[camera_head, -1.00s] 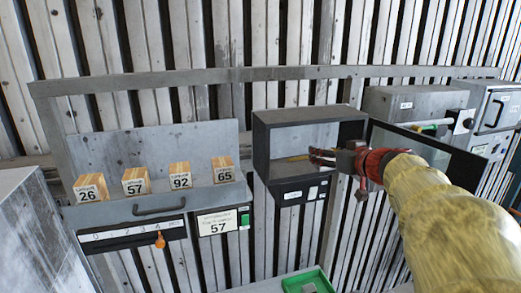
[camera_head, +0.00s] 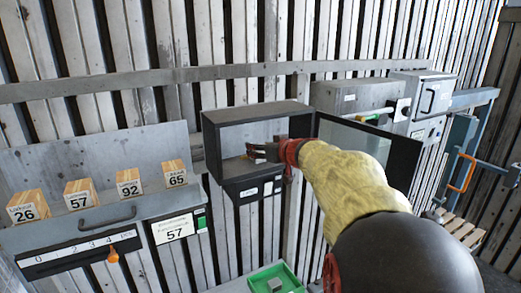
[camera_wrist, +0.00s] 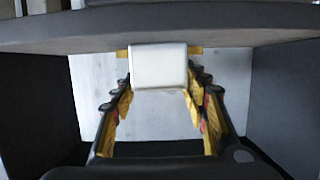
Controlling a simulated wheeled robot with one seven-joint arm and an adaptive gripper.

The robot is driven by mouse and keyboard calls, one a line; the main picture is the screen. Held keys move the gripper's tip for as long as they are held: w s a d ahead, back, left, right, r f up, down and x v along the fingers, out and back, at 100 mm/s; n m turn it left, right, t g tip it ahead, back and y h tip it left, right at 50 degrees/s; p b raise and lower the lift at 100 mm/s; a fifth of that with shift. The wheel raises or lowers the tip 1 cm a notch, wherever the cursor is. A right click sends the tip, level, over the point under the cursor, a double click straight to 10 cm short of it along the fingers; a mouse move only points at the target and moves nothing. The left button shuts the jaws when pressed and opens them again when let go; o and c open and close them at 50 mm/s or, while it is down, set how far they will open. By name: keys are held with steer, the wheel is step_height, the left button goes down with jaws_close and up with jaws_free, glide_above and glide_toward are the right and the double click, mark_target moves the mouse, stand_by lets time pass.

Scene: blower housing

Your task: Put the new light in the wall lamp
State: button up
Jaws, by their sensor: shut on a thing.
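The wall lamp is a dark open-fronted box (camera_head: 258,114) on the wall, with its glazed door (camera_head: 365,148) swung open to the right. My gripper (camera_head: 252,153) reaches into the box opening from the right. In the wrist view, my gripper (camera_wrist: 160,92) is shut on a white, block-like light (camera_wrist: 158,66), held at the fingertips under the box's top edge. A yellow strip (camera_wrist: 195,50) shows on both sides behind the light. Whether the light touches it cannot be told. In the head view the light is hidden by the fingers.
Left of the lamp, a grey shelf (camera_head: 95,216) bears several numbered wooden blocks. Grey boxes (camera_head: 355,97) stand on the right, behind the open door. A green tray (camera_head: 290,279) is below. The box's side walls (camera_wrist: 285,95) are close around my gripper.

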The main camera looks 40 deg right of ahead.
steer(key=shift+r, duration=0.1)
steer(key=o, duration=1.2)
